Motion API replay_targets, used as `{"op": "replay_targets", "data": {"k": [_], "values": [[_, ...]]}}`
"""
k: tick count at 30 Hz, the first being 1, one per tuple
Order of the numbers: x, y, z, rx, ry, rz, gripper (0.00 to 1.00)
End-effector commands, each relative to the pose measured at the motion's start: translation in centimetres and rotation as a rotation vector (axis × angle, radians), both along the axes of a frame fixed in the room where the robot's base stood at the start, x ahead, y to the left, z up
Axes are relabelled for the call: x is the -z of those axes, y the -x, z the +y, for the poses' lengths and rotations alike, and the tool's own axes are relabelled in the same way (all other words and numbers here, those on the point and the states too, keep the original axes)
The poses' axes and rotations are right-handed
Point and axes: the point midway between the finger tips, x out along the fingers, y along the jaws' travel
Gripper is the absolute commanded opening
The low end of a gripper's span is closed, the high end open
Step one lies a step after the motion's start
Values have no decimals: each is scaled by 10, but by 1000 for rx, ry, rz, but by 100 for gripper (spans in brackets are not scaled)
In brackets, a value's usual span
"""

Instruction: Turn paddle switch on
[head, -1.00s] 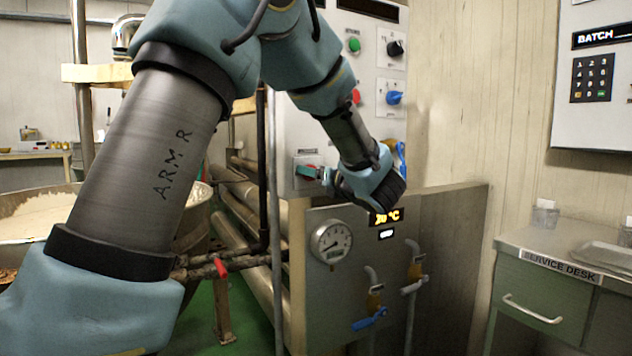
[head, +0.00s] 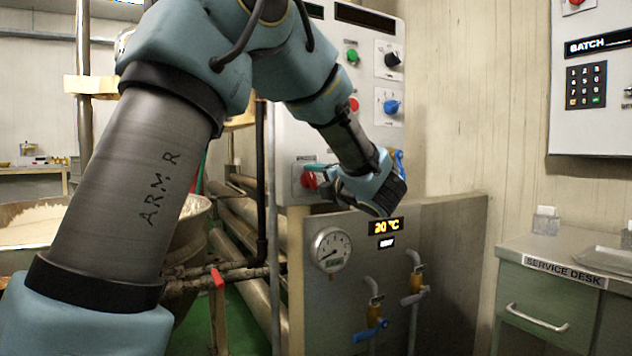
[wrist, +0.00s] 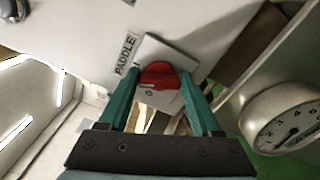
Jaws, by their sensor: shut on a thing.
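The paddle switch is a red knob (wrist: 158,74) on a pale square plate, with a "PADDLE" label (wrist: 125,54) beside it in the wrist view. In the head view the red knob (head: 308,181) shows low on the control panel, partly behind my fingers. My gripper (wrist: 162,80) has its teal fingers on either side of the red knob and is shut on it. In the head view my gripper (head: 315,169) reaches the panel from the right. The knob's exact setting is hard to read.
A round gauge (head: 331,249) sits just below the switch. A green button (head: 352,56), black knob (head: 392,60), red button (head: 353,104) and blue knob (head: 391,107) are higher on the panel. A service desk (head: 562,270) stands at right.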

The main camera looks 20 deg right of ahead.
Motion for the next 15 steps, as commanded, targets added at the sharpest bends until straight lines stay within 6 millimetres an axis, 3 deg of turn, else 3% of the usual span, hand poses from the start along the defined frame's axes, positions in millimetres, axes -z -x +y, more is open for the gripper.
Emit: {"op": "replay_targets", "data": {"k": [15], "values": [[2, 0, -1, 0, -340, 67, 9]]}}
